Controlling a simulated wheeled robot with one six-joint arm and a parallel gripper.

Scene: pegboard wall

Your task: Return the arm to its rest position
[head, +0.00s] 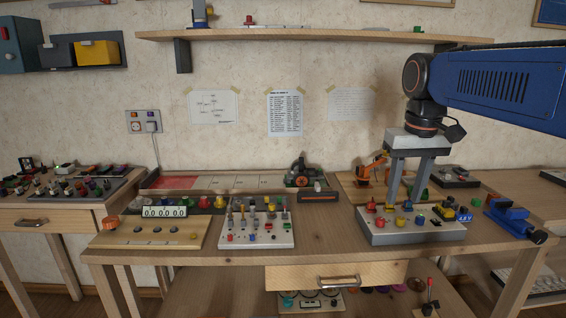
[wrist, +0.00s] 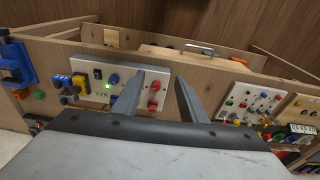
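My gripper (head: 404,201) hangs from the blue arm at the right, fingers pointing down over the white control panel (head: 390,240) on the bench. The two grey fingers are parted with nothing visible held between them. In the wrist view my gripper (wrist: 163,82) also shows parted fingers, with red knobs (wrist: 154,97) of the panel seen past the left finger. The fingertips overlap the panel's knobs in the head view; I cannot tell whether they touch anything.
A blue vise (head: 508,212) stands right of the panel. An orange model arm (head: 372,167) is behind it. Left are a switch board (head: 283,241) and a wooden box with a numeric display (head: 135,236). A shelf (head: 300,36) runs along the wall above.

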